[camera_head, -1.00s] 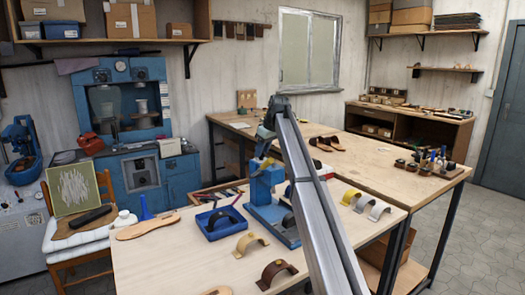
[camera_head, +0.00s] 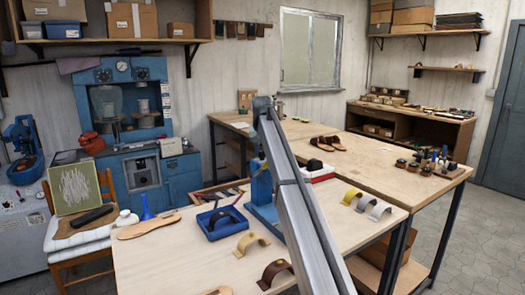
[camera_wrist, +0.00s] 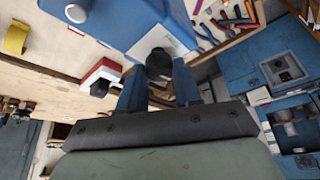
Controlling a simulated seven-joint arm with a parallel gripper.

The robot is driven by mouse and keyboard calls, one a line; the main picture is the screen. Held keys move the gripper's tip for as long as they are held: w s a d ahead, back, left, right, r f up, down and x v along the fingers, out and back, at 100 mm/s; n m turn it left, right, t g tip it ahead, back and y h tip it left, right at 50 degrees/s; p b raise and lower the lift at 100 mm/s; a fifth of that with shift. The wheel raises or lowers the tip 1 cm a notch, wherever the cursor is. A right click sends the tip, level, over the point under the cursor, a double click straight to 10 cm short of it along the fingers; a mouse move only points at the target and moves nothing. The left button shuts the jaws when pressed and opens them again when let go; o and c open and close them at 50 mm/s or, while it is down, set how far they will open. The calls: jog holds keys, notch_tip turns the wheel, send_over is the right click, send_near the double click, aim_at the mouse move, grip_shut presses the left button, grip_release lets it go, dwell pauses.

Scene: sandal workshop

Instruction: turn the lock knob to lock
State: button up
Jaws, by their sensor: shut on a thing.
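The lock knob (camera_wrist: 158,62) is a black, rounded knob on a pale plate at the side of the blue press (camera_wrist: 115,15), seen in the wrist view. My gripper (camera_wrist: 158,78) has its two blue fingers on either side of the knob and is shut on it. The knob's far side and its turn angle cannot be made out. In the head view the blue press (camera_head: 261,187) stands on the near bench, partly covered by my grey arm. My gripper and the knob are hidden there.
A blue tray (camera_head: 212,234) and several curved straps, one yellow (camera_head: 351,196), lie on the near bench (camera_head: 165,265). A red and white block (camera_head: 322,175) stands close to the press. A tool tray (camera_wrist: 240,42) lies beyond it.

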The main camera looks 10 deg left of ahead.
jog(key=shift+m+h, duration=0.4)
jog(key=shift+m, duration=0.7)
jog(key=o, duration=1)
jog(key=shift+o, duration=0.2)
jog(key=v, duration=1.4)
jog(key=shift+w+f, duration=0.1)
jog(key=shift+w, duration=0.05)
